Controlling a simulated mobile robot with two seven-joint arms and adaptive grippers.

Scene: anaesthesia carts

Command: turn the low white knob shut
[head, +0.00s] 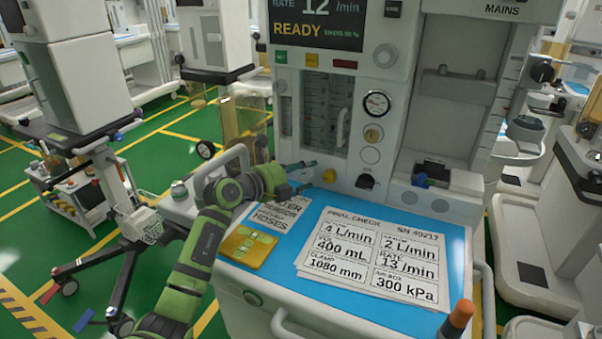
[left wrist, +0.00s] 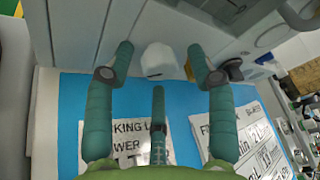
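The low white knob (left wrist: 160,60) shows in the left wrist view on the front of the anaesthesia machine, just above the blue worktop. My left gripper (left wrist: 159,54) is open, with one finger on each side of the knob and a visible gap to both. The third finger points up at the knob from below. In the head view my left gripper (head: 303,177) reaches in at the machine's lower left front, and its fingers hide the knob there. My right gripper is not in view.
A yellow knob (head: 329,175) sits close to the right fingertip. A black knob (head: 366,182) and a gauge (head: 376,103) are farther right. The blue worktop (head: 452,238) holds printed sheets (head: 372,254) and a yellow pad (head: 249,246). An orange-topped object (head: 462,313) stands at the front right.

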